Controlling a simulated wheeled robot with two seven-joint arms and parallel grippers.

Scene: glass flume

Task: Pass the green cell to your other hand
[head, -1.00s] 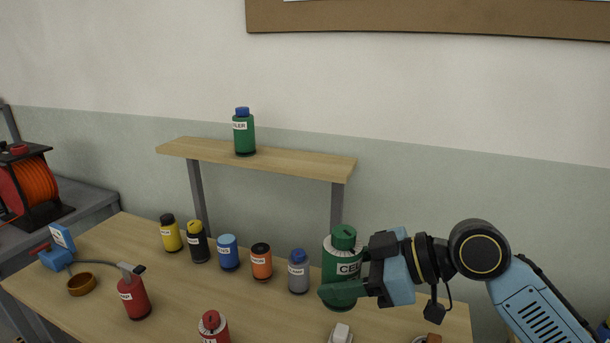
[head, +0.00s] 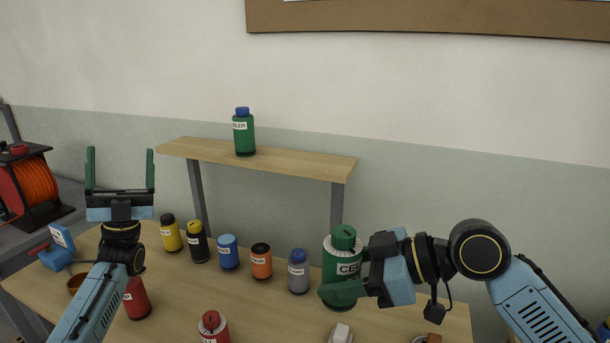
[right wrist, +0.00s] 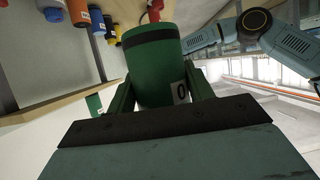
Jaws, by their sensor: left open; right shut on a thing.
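The green cell (head: 342,262) is a green cylinder with a green cap and a white label, at the right of the head view. My right gripper (head: 345,290) is shut on it and holds it upright; whether it is clear of the table is hard to tell. The green cell also fills the middle of the right wrist view (right wrist: 155,65), between the green fingers. My left gripper (head: 120,170) is open and empty at the left of the head view, fingers pointing up, well apart from the green cell.
A green bottle with a blue cap (head: 244,132) stands on the raised wooden shelf (head: 290,166). Several coloured containers, such as the blue one (head: 228,252) and the grey one (head: 298,272), stand in a row below. A red container (head: 212,328) stands at the front of the table.

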